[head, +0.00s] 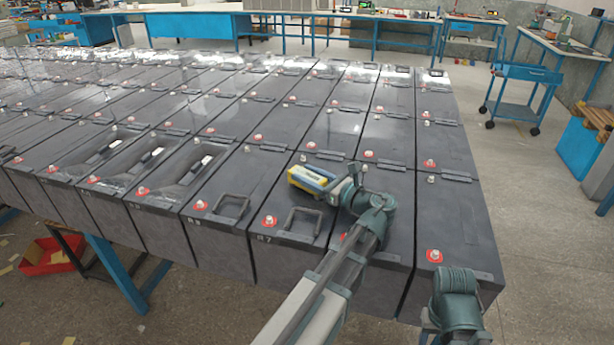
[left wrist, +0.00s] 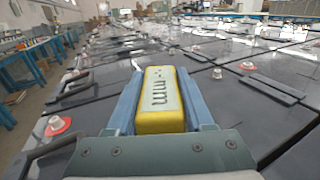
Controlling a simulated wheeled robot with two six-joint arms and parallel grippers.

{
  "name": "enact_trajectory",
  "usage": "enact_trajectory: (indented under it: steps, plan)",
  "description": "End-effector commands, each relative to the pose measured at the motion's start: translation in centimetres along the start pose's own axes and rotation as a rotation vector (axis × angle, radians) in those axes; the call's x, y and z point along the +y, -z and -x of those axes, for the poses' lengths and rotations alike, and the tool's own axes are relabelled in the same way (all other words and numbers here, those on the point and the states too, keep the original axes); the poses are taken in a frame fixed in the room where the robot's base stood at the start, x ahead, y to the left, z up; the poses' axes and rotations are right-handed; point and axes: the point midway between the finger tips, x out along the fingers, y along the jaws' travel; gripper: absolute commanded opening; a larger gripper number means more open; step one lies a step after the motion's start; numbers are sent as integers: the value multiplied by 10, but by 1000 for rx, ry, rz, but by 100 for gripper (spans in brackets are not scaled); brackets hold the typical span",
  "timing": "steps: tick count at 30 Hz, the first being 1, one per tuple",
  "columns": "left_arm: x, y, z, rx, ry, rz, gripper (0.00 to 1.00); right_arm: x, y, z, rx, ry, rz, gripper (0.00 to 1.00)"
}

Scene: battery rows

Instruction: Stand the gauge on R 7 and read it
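The gauge (head: 308,178) is a small block with yellow and blue showing in the head view. In the left wrist view it (left wrist: 160,95) has a yellow rim and a pale face marked "mm". My left gripper (head: 322,183) is shut on it, one blue finger along each side. The gauge is over the rear part of the battery marked 7 (head: 283,202), near a white terminal. I cannot tell whether it touches the lid. Battery 7 has a red-ringed terminal (head: 270,220) and a black handle at its front. My right gripper is out of view.
Dark batteries with terminals and handles stand close together in rows on a blue-legged stand (head: 118,275). A red bin (head: 48,257) is on the floor. Open floor lies to the right.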

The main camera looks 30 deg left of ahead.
Motion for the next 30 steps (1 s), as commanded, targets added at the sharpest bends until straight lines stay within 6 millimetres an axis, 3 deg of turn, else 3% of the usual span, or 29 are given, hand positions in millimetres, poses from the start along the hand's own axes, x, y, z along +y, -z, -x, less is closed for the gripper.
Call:
enact_trajectory:
  steps: [1, 5, 16, 30]
  plan:
    - [0, 0, 0, 1, 0, 0, 59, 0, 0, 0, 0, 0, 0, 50]
    - [0, 0, 0, 1, 0, 0, 82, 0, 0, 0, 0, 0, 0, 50]
    - [0, -5, 0, 1, 0, 0, 82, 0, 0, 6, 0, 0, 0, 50]
    - [-1, -3, 89, 1, 4, 0, 82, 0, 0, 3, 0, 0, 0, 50]
